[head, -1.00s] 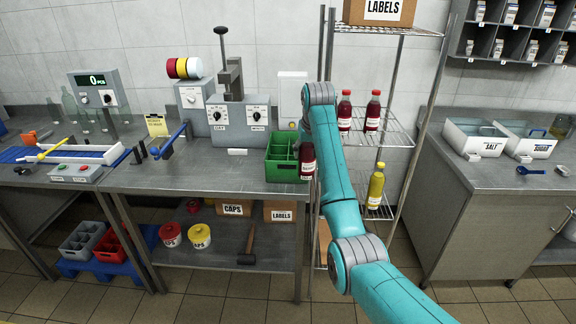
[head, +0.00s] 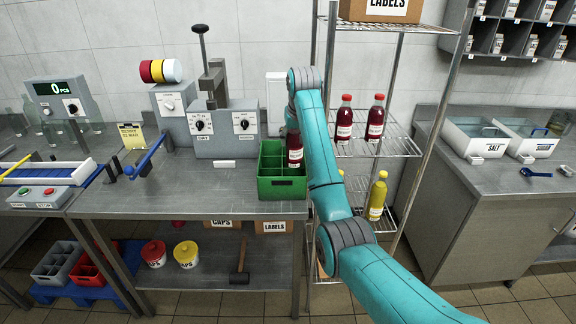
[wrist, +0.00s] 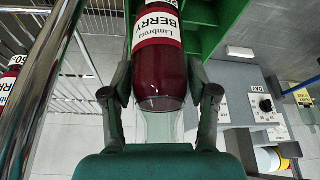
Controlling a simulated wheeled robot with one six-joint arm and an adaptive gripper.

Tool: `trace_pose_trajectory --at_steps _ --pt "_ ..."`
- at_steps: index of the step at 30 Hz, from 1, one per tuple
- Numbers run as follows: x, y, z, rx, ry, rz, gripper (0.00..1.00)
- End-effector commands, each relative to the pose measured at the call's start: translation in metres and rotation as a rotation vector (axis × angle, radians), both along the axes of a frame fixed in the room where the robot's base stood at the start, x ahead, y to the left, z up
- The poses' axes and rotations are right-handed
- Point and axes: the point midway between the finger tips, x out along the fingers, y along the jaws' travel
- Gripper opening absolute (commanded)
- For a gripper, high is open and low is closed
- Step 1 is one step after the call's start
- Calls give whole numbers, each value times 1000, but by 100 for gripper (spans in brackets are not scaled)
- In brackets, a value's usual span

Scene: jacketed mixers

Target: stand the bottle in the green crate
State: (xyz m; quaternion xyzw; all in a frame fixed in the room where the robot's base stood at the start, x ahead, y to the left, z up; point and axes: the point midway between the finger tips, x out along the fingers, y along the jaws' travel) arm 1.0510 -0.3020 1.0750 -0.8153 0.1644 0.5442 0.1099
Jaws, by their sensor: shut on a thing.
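The bottle is dark red with a white berry label (head: 295,150). It also shows in the wrist view (wrist: 160,65), between the two fingers of my gripper (wrist: 162,100), which is shut on it. In the head view the bottle looks about upright at the right back part of the green crate (head: 282,189). I cannot tell how far its base is above or inside a compartment. The crate has dividers and stands at the right end of the steel bench. Part of it shows beside the bottle in the wrist view (wrist: 204,35). My arm hides the gripper in the head view.
A wire rack (head: 375,147) with two red bottles (head: 343,122) and a yellow bottle (head: 376,196) stands right of the crate. A grey machine (head: 222,133) stands behind left.

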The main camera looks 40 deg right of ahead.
Motion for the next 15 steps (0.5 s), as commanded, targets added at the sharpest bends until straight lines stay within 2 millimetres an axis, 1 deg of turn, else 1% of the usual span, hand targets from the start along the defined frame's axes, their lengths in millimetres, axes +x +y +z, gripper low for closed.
trace_pose_trajectory --at_steps 1,6,11,15 --pt "0 0 -9 0 0 0 0" --pt "0 0 -37 0 0 0 0" --pt "0 0 -49 -1 -2 0 0" --pt "0 0 -65 0 1 0 0"
